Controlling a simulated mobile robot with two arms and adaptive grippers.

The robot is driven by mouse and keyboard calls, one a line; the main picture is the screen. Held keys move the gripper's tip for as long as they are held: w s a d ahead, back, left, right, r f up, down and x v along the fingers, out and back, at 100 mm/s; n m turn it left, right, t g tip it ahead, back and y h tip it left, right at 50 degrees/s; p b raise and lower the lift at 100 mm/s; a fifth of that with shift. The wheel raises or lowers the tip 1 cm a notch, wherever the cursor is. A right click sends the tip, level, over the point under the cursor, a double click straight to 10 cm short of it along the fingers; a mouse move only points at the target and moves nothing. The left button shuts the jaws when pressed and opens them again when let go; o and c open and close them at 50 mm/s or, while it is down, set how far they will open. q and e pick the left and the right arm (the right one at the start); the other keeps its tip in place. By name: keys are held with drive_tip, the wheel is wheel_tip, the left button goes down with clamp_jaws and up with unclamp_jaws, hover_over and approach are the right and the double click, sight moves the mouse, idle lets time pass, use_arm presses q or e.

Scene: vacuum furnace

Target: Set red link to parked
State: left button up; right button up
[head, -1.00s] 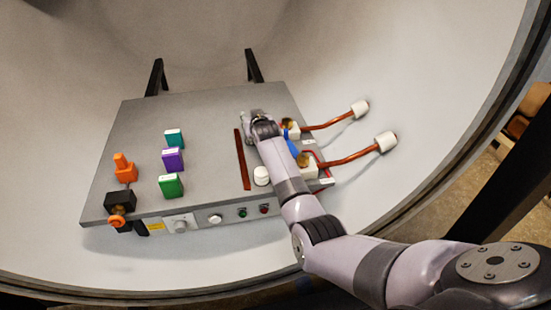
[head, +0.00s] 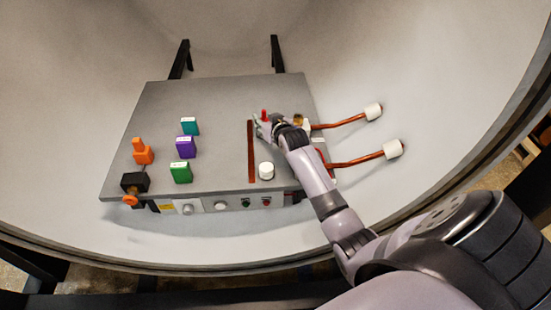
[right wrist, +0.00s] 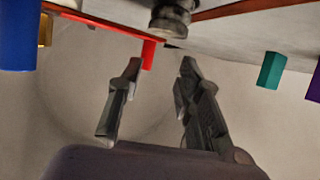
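The red link (right wrist: 100,28) shows in the right wrist view as a bar with a short bent end, above the left fingertip. In the head view a small red upright piece (head: 264,114), likely part of it, stands just behind my right gripper (head: 261,129). My right gripper also shows in the right wrist view (right wrist: 160,66), with its fingers apart and nothing between them. The red end is close to one fingertip; I cannot tell whether they touch. My right forearm hides part of the panel's right side. My left gripper is not in view.
The grey panel (head: 215,100) carries a dark red strip (head: 252,150), a white knob (head: 266,171), and teal (head: 190,126), purple (head: 186,147) and green (head: 181,173) blocks. A blue piece (right wrist: 18,35) hangs beside the red link. Copper rods (head: 350,161) stick out right.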

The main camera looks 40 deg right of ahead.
drive_tip(key=b+v, duration=0.1)
drive_tip(key=v, duration=1.3)
drive_tip(key=s+a+f+g, duration=0.1)
drive_tip(key=s+a+f, duration=0.2)
drive_tip(key=s+a+f+n+g+y, duration=0.1)
drive_tip(key=s+a+f+g, duration=0.1)
drive_tip(key=s+a+f, duration=0.1)
drive_tip(key=shift+s+a+f+n, duration=0.25)
drive_tip(key=shift+s+f+n, duration=0.05)
drive_tip(key=shift+c, duration=0.3)
